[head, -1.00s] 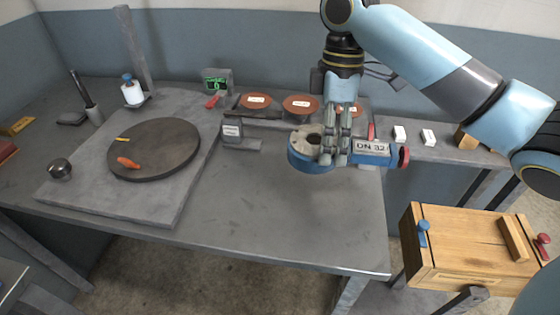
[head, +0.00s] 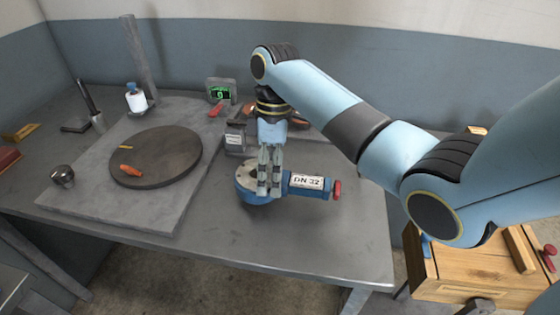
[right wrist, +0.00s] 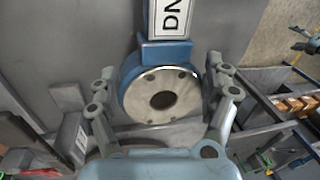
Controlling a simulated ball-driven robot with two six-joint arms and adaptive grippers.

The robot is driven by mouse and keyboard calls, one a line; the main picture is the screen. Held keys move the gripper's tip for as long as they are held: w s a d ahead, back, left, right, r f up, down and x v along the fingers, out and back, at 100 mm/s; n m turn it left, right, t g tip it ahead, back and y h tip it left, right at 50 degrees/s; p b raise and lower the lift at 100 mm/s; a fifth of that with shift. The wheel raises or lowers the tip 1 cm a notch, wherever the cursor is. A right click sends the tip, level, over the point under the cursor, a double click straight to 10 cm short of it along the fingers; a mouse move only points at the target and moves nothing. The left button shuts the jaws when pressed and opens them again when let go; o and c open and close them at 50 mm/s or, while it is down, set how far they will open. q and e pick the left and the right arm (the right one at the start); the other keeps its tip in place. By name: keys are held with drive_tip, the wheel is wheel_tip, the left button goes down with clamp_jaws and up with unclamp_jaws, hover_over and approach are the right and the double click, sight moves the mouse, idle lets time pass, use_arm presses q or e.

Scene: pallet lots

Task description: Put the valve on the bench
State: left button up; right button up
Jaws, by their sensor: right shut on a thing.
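The valve (head: 251,198) is blue with a grey flange, a white "DN 32" label and a red end cap. It lies on its side, low over the grey bench (head: 300,240), right of the round dark plate; I cannot tell whether it touches the bench top. My right gripper (head: 270,190) is shut on the valve from above. In the right wrist view the valve (right wrist: 163,92) shows its round flange between the two fingers (right wrist: 160,105), with its label beyond. The flange's near part is partly hidden by the fingers in the head view. My left gripper is not in view.
A round dark plate (head: 155,158) on a grey slab (head: 110,205) holds a small orange item. A small labelled block (head: 235,139) and a green-lit display (head: 220,92) stand behind the valve. A wooden box (head: 480,268) is at the lower right. The bench front is clear.

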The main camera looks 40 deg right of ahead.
drive_tip(key=shift+f, duration=1.45)
drive_tip(key=o, duration=1.6)
drive_tip(key=shift+s+f, duration=0.1)
drive_tip(key=shift+c, duration=0.2)
drive_tip(key=r, duration=0.3)
drive_tip(key=w+d+r, duration=0.1)
drive_tip(key=r, duration=0.5)
drive_tip(key=shift+w+d+r, duration=0.15)
drive_tip(key=shift+d+r, duration=0.15)
drive_tip(key=shift+r, duration=0.1)
drive_tip(key=shift+r+p, duration=0.7)
drive_tip(key=shift+p, duration=0.05)
drive_tip(key=shift+w+d+r+p, duration=0.1)
drive_tip(key=shift+d+r+p, duration=0.05)
drive_tip(key=shift+r+p, duration=0.25)
drive_tip(key=shift+f, duration=0.1)
